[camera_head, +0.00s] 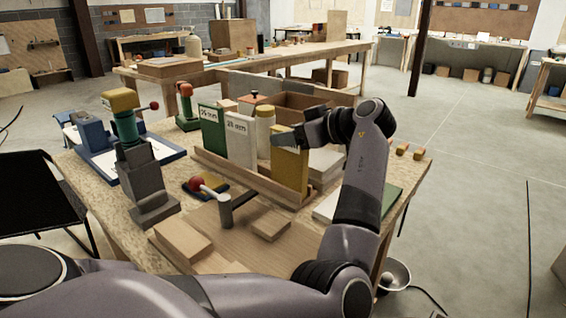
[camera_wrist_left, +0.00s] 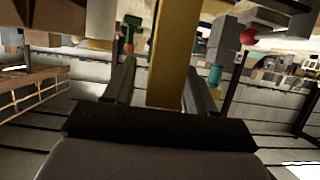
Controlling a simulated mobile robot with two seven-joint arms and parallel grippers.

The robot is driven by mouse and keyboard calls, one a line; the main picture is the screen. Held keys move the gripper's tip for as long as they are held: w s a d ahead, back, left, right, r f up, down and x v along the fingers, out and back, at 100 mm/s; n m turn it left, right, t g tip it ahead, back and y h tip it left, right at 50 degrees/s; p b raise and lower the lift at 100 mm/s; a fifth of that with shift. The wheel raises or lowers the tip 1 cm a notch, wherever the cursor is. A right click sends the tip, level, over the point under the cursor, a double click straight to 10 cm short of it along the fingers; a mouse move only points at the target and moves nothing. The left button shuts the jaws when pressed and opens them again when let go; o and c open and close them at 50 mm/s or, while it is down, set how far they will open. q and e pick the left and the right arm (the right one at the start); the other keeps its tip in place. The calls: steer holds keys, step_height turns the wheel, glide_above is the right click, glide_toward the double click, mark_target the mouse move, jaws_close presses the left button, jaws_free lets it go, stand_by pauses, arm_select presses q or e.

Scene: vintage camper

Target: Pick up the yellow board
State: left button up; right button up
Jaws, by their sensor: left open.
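The yellow board (camera_head: 289,175) stands upright at the right end of a wooden rack (camera_head: 238,178) on the workbench. My left gripper (camera_head: 284,139) reaches in from the right at the board's upper part, and a finger covers some of it in the head view. In the left wrist view the yellow board (camera_wrist_left: 174,55) runs between the two open fingers of the left gripper (camera_wrist_left: 160,82). Gaps show beside it; I cannot tell whether either finger touches it. My right gripper is not in view.
A green board (camera_head: 212,132) and a white board (camera_head: 240,142) stand left in the same rack, with a cream jar (camera_head: 265,130) beside them. A grey clamp-like device (camera_head: 146,180) stands at left. A red-knobbed lever (camera_head: 196,184) and wooden blocks (camera_head: 270,226) are in front.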

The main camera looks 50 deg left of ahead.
arm_select(q)
steer(key=shift+a+f, duration=0.1)
steer(key=shift+a, duration=0.1)
jaws_close()
stand_by(0.4)
